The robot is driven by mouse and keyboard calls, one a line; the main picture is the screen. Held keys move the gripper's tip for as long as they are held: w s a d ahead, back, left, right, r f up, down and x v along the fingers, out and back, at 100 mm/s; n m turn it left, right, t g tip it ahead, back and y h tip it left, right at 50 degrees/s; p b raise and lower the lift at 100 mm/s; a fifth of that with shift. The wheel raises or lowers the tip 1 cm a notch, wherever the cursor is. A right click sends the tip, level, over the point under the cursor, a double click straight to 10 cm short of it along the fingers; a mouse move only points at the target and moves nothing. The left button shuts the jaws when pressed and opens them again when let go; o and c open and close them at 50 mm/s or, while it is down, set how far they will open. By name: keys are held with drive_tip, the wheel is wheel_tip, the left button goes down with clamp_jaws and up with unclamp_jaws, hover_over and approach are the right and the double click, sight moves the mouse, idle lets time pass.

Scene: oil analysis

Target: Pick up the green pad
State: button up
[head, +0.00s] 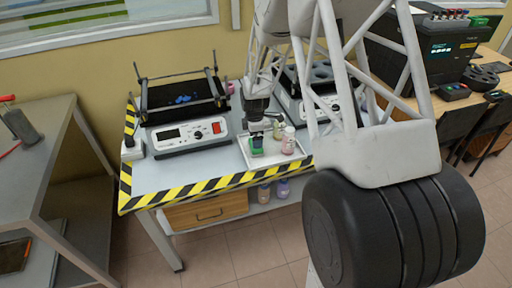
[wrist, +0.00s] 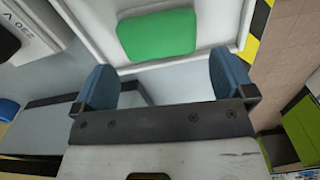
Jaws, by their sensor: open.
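The green pad (wrist: 157,36) is a flat rounded rectangle lying in the white tray (wrist: 190,10). In the wrist view it sits at the top, beyond and between the two blue fingers of my gripper (wrist: 164,78). The fingers are wide apart with nothing between them. In the head view my gripper (head: 257,138) hangs over the left part of the tray, and a bit of green shows under it. My gripper hides most of the pad there, and I cannot tell the height left between them.
A pink-labelled bottle (head: 289,140) and a greenish bottle (head: 278,130) stand in the tray right of my gripper. A shaker machine (head: 190,134) stands to the left, and another device (head: 320,108) behind right. Striped tape edges the table (head: 185,174).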

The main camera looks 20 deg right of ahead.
drive_tip(key=shift+f, duration=2.55)
drive_tip(key=c, duration=0.6)
drive_tip(key=shift+r, duration=0.15)
drive_tip(key=shift+r, duration=0.4)
wheel_tip(320, 180, up, 3)
drive_tip(key=shift+f, duration=0.1)
drive_tip(key=s+a+r, duration=0.1)
drive_tip(key=s, duration=1.5)
drive_tip(key=shift+a, duration=0.15)
